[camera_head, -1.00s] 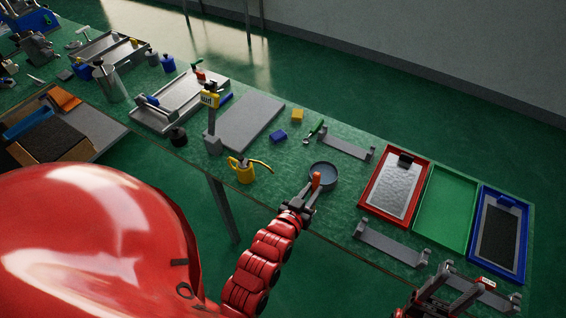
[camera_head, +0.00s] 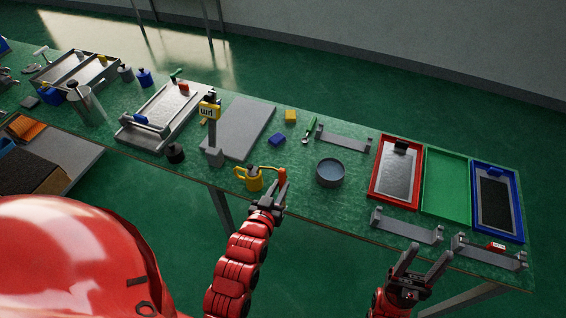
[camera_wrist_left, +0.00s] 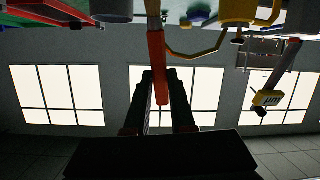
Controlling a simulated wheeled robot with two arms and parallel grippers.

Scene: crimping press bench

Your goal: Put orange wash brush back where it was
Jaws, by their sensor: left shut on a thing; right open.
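The orange wash brush (camera_head: 283,178) stands roughly upright in my left gripper (camera_head: 271,193), just right of the yellow can (camera_head: 255,182) near the bench's front edge. In the left wrist view its orange handle (camera_wrist_left: 158,62) lies between the two dark fingers (camera_wrist_left: 160,98). The brush's lower end is hard to make out. The round grey-blue dish (camera_head: 330,172) is on the bench, to the right of the brush and apart from it. My right gripper (camera_head: 422,262) is open and empty, in front of the bench below the front brackets.
Red (camera_head: 372,183), green (camera_head: 447,180) and blue (camera_head: 519,215) trays lie at right. A yellow sign on a post (camera_head: 208,110) stands left of the can.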

